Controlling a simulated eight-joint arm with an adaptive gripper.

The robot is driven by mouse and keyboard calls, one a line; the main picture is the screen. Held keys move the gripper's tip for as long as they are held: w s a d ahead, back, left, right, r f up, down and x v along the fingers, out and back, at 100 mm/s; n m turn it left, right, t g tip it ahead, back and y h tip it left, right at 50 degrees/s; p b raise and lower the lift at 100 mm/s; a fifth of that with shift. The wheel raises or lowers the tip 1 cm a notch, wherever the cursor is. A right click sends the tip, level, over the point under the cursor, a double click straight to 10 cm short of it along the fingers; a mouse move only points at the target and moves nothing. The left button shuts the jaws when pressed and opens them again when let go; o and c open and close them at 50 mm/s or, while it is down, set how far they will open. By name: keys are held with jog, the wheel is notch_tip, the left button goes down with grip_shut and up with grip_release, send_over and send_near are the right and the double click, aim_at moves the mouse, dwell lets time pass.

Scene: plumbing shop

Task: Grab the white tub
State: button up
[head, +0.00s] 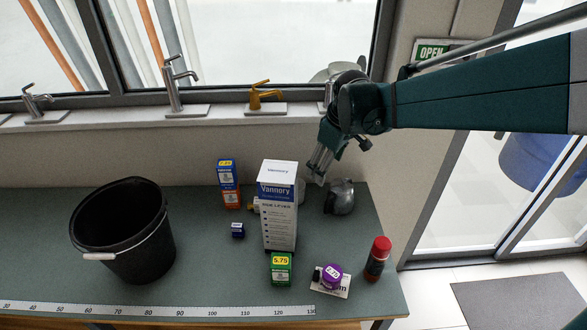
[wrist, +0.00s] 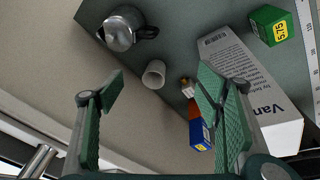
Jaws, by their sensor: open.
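The white tub (wrist: 153,73) is a small pale cup-like container on the bench. In the wrist view it lies beyond my fingertips, between their lines. In the head view only a sliver of the tub (head: 301,190) shows at the right edge of the tall Vannory box (head: 279,210), which hides the rest. My gripper (head: 318,168) hangs above the back of the bench, just above and right of the tub. In the wrist view my gripper (wrist: 158,92) is open, with its green-padded fingers wide apart and nothing between them.
A metal pot (head: 341,198) stands right of the tub. A blue-and-orange box (head: 229,185) and a small brass fitting (wrist: 187,88) are near it. A black bucket (head: 125,235) stands left. A green box (head: 281,269), purple item (head: 332,276) and red-capped bottle (head: 377,259) stand in front.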

jog(key=w+a+f+n+g+p, duration=0.1)
jog(key=w+a+f+n, duration=0.2)
jog(key=w+f, duration=0.4)
jog(key=w+a+f+n+g+p, duration=0.1)
jog(key=w+a+f+n, duration=0.2)
jog(key=w+a+f, duration=0.2)
jog(key=w+f, duration=0.3)
jog(key=shift+w+a+f+g, duration=0.15)
jog(key=shift+w+f+g, duration=0.1)
jog(key=shift+f+g, duration=0.15)
jog(key=shift+a+f, duration=0.15)
jog(key=shift+f, duration=1.15)
jog(key=shift+a+f+p, duration=0.15)
jog(key=shift+f, duration=1.15)
jog(key=shift+a+f+p, duration=0.1)
jog(key=shift+f+p, duration=0.05)
jog(key=shift+f, duration=1.15)
jog(key=c, duration=0.9)
